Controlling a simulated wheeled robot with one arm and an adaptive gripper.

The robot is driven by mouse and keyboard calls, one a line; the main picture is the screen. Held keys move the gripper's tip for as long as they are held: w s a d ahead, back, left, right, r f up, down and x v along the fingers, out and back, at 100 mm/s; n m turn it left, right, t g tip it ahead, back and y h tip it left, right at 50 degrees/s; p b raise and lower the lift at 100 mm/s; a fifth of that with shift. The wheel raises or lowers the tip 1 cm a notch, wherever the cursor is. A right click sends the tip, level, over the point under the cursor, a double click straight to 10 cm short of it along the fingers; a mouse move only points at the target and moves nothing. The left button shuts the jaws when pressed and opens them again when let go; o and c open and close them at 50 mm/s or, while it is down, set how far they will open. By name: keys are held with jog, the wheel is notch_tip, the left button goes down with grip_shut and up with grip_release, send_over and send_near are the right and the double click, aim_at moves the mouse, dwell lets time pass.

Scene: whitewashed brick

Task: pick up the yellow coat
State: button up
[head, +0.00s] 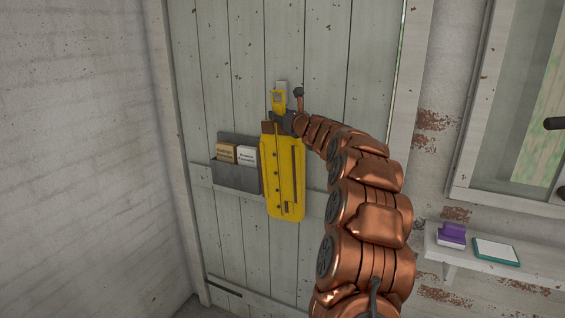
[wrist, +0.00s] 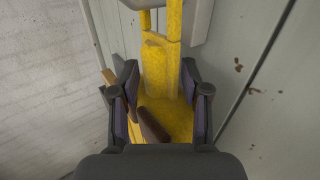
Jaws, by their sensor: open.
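The yellow coat (head: 284,180) hangs flat against the grey plank door from a pale hook (head: 282,88). Its upper part, the yellow hanging loop, reaches up to the hook. My gripper (head: 283,121) is at the coat's upper part, just below the loop. In the wrist view, the yellow coat (wrist: 160,75) runs between the two open fingers of my gripper (wrist: 160,100), one on each side. I cannot tell whether either finger touches it. A brown strip lies across the yellow low between the fingers. The gripper body hides part of the coat's top in the head view.
A grey wall pocket (head: 236,178) with two cards is fixed to the door just left of the coat. A shelf (head: 485,256) at right holds a purple item (head: 451,233) and a teal-edged pad (head: 496,251). A window is above it. A brick wall stands at left.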

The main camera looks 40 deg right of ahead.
grip_shut()
jog(key=shift+r, duration=0.15)
dwell(0.6)
